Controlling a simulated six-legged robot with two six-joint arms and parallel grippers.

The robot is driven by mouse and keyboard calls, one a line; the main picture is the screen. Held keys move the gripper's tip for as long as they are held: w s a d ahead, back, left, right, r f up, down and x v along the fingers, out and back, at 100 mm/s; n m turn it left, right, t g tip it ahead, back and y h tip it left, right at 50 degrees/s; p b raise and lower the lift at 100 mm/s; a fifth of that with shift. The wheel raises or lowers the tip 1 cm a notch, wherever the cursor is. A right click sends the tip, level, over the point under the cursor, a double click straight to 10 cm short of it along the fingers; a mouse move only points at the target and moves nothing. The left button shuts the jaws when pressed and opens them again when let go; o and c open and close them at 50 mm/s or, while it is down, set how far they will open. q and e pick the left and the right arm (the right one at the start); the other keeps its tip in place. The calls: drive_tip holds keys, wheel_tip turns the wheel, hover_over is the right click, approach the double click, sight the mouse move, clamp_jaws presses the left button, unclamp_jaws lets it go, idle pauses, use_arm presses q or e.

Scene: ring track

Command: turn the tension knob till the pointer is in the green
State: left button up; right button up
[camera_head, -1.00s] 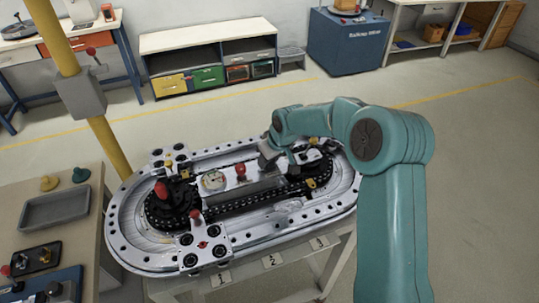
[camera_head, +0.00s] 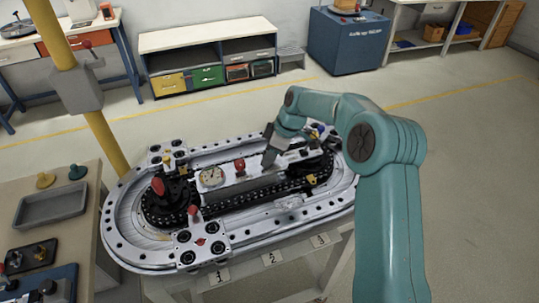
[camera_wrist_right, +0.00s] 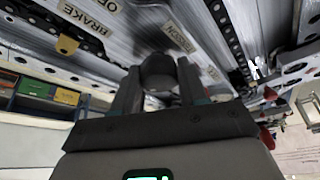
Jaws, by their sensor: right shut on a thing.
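My right gripper (camera_head: 268,160) reaches down onto the middle of the ring track (camera_head: 135,247). In the right wrist view its two fingers (camera_wrist_right: 157,90) are shut on a round dark grey knob (camera_wrist_right: 159,70), beside a label that appears to read "TENSION" (camera_wrist_right: 180,38). In the head view the knob is hidden by the gripper. A round white-faced gauge (camera_head: 212,177) sits left of the gripper; its pointer and any green zone are too small to read. My left gripper is not in view.
A red-topped knob (camera_head: 240,166) stands between gauge and gripper. A red-tipped lever (camera_head: 158,187) stands on the left black wheel. A yellow post (camera_head: 108,150) rises behind the track's left end. A side table with a grey tray (camera_head: 50,207) is at left.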

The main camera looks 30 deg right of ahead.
drive_tip(key=shift+w+r, duration=0.1)
idle(0.3)
drive_tip(key=o, duration=1.1)
drive_tip(key=shift+c, duration=0.2)
drive_tip(key=v, duration=1.6)
drive_tip(key=shift+b, duration=0.35)
